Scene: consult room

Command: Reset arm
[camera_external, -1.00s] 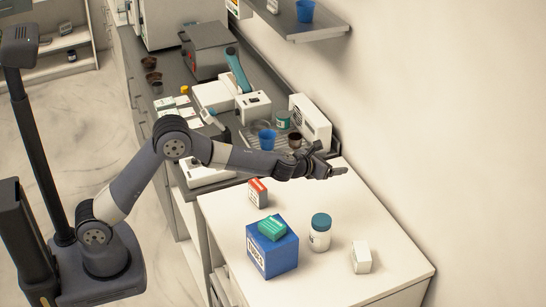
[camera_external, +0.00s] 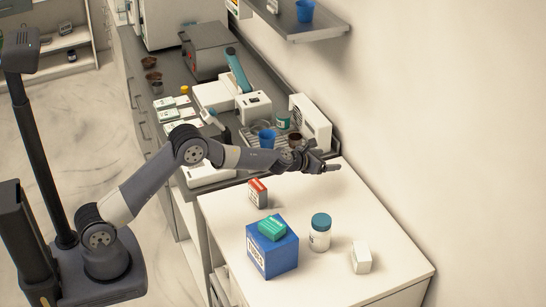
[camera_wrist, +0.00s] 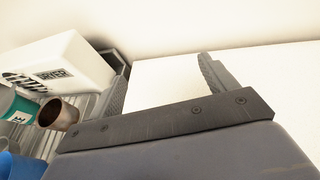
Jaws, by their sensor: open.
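My gripper (camera_external: 328,167) is stretched out over the back edge of the white table (camera_external: 385,218), near the wall. In the wrist view my gripper (camera_wrist: 163,85) has its two fingers spread wide, with nothing between them but the pale table and wall behind. My arm reaches across from the left, its elbow raised.
A white dryer (camera_wrist: 62,62) and brown cup (camera_wrist: 57,114) stand close beside my gripper.

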